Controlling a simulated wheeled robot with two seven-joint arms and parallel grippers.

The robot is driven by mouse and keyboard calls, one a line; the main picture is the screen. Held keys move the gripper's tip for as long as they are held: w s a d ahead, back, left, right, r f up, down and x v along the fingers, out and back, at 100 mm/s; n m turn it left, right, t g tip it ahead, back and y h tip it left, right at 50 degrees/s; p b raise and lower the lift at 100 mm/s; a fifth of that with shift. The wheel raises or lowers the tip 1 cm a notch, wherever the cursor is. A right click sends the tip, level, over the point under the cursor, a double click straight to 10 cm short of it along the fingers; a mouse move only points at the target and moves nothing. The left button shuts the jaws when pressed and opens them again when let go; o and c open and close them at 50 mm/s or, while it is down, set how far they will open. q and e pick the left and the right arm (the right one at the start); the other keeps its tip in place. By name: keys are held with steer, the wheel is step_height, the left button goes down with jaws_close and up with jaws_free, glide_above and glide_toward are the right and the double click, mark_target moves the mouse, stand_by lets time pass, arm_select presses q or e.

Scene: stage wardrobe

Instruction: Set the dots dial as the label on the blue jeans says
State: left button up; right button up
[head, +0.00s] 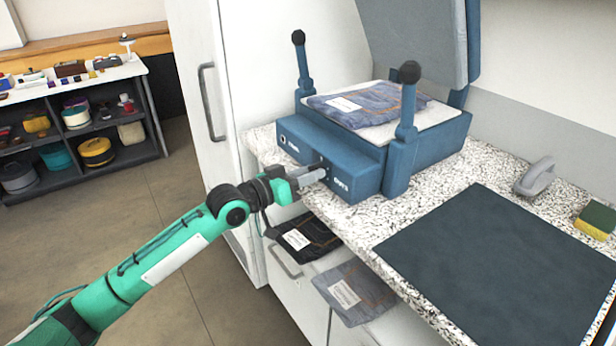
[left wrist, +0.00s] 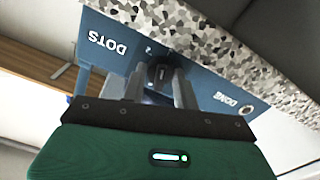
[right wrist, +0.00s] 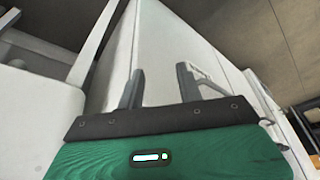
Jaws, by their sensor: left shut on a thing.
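The blue press (head: 330,160) stands on the speckled counter with its lid raised. Folded blue jeans (head: 370,103) lie on its white pad, with a white label (head: 343,104) too small to read. My left gripper (head: 319,171) is at the press's front panel, its fingers shut on the dark dots dial (left wrist: 160,74). The dial's setting is hidden by the fingers. In the left wrist view the word DOTS (left wrist: 108,47) is on the panel left of the dial and DONE (left wrist: 232,103) right. My right gripper (right wrist: 159,76) is open and empty beside white panels.
A dark mat (head: 510,265), a grey-handled tool (head: 537,177) and a sponge (head: 597,219) lie on the counter. A shelf (head: 80,135) with containers stands far left; open floor lies before it.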

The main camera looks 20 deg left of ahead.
arm_select(q)
steer(key=m, duration=0.3)
steer(key=shift+f, duration=0.15)
steer(key=shift+m, duration=0.4)
steer(key=o, duration=1)
